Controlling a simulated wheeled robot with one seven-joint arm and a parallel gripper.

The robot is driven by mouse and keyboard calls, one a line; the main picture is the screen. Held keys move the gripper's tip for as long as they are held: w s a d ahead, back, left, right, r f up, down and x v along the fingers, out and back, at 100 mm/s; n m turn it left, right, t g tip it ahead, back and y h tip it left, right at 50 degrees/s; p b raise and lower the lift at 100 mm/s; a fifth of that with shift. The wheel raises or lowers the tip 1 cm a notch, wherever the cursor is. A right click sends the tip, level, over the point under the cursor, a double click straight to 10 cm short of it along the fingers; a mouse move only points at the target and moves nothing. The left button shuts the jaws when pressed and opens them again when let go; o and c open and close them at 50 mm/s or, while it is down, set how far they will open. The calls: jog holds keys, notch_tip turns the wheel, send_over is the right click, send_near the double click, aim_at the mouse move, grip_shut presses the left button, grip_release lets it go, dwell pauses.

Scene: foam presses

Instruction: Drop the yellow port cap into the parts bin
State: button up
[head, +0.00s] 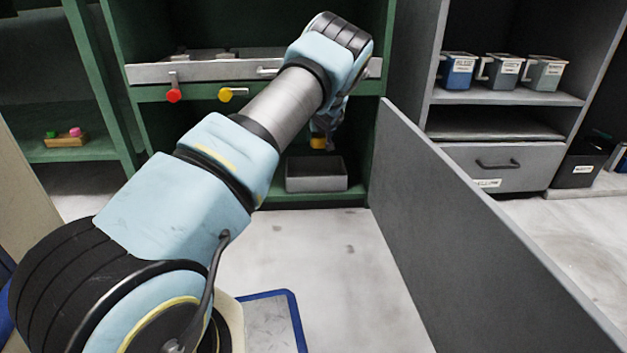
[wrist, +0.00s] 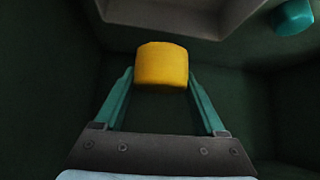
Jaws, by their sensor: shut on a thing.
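The yellow port cap (wrist: 161,66) is a short cylinder held between the two teal fingers of my gripper (wrist: 160,78). In the head view the cap (head: 318,143) shows just under my gripper (head: 322,128), inside the lower bay of the green press. The parts bin (head: 316,184) is a grey open box on the floor of that bay, below the cap. In the wrist view the bin's pale wall (wrist: 165,25) shows at the top, beyond the cap. The cap is apart from the bin. The bin's inside shows only in part.
A teal rounded thing (wrist: 293,20) is at the wrist view's upper right. A grey panel (head: 470,220) stands open at right.

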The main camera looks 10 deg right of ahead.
aim_at(319, 147)
jog(key=shift+s+f+b, duration=0.1)
jog(key=shift+f+b, duration=0.75)
jog(key=shift+f, duration=1.15)
jog(key=o, duration=1.5)
jog(key=shift+c, duration=0.2)
jog(key=shift+s, duration=0.1)
jog(key=p+v, duration=0.5)
jog(key=v, duration=0.5)
jog(key=shift+r, duration=0.15)
jog(key=shift+s+r, duration=0.15)
jog(key=shift+s, duration=0.1)
